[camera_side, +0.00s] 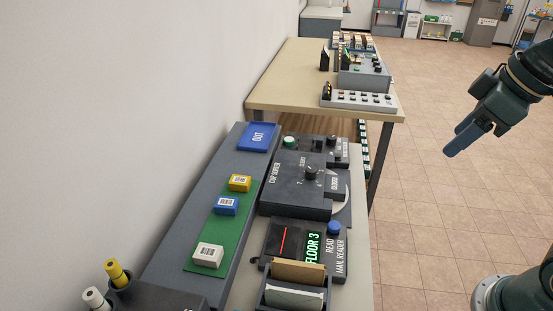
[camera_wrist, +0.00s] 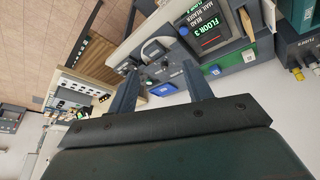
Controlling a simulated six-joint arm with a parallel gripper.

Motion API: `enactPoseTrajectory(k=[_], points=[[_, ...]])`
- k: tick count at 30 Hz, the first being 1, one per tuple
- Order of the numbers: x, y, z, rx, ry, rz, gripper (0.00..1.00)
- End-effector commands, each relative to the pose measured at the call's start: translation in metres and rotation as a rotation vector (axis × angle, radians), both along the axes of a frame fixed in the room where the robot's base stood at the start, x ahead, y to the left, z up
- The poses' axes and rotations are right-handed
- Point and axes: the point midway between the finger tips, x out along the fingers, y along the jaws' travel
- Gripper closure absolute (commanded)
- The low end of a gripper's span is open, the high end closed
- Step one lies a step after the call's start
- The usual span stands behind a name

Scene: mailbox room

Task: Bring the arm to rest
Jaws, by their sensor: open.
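My gripper (camera_side: 468,137) is held up in the air at the right of the side view, over the tiled floor and apart from the table. Its blue-grey fingers point down and to the left. In the wrist view its two fingers (camera_wrist: 163,85) stand apart with nothing between them. The mailbox table with its devices shows beyond the fingers there.
The near table has a mail reader (camera_side: 300,246) reading FLOOR 3, a cup sorter (camera_side: 290,185), a blue OUT tray (camera_side: 256,137), and white, blue and yellow parcels (camera_side: 240,183) on a green strip. A second table (camera_side: 290,75) stands behind. The floor (camera_side: 425,200) under my gripper is clear.

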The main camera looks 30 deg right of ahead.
Motion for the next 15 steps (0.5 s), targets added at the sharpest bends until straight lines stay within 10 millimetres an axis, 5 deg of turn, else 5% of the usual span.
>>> enactPoseTrajectory(k=[6, 15], points=[[-0.034, -0.002, -0.015, 0.078, -0.049, -0.169, 0.5], [-0.047, -0.002, -0.024, 0.117, -0.067, -0.248, 0.5]])
